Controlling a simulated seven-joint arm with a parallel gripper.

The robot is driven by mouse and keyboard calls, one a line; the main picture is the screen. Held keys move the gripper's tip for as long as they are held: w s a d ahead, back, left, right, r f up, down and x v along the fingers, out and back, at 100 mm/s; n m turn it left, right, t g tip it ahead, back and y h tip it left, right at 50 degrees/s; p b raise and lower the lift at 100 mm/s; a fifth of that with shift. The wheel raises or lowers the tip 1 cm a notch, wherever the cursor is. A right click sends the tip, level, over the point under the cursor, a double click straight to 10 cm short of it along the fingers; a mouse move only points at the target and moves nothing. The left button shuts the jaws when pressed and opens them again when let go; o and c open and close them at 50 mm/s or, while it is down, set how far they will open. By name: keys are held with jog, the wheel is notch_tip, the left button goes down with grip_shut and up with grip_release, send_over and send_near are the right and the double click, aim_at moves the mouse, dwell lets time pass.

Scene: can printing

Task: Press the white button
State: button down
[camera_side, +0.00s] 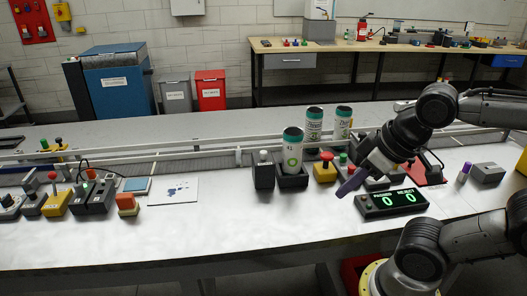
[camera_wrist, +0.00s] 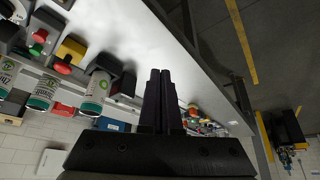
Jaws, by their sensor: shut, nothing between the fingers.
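A pale, whitish button (camera_side: 263,156) sits on top of a black box (camera_side: 263,177), left of the front can, in the side view. My gripper (camera_side: 350,185) is shut and empty. It is to the right of that button and apart from it, low above the bench in front of the button boxes. In the wrist view the closed fingers (camera_wrist: 161,95) point along the bench. The white button cannot be made out clearly there.
A green-and-white can (camera_side: 292,151) stands in a black holder, with two more cans behind. A yellow box with a red button (camera_side: 326,168) and a display reading 0 and 0 (camera_side: 391,202) flank my gripper. The bench front (camera_side: 220,235) is clear.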

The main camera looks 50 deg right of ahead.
jog(key=w+d+r+m+t, duration=0.1)
jog(key=w+r+m+t, duration=0.15)
jog(key=w+r, duration=0.4)
jog(key=w+d+r+m+t, duration=0.1)
jog(key=w+r+m+t, duration=0.2)
jog(key=w, duration=0.7)
jog(key=m+g+h, duration=0.1)
jog(key=m+g, duration=0.1)
jog(key=m, duration=0.4)
send_over(263, 155)
notch_tip(263, 155, down, 5)
jog(key=shift+s+d+r+n, duration=0.1)
jog(key=shift+s+d+n, duration=0.2)
jog(key=shift+s+n, duration=0.05)
jog(key=shift+f, duration=4.4)
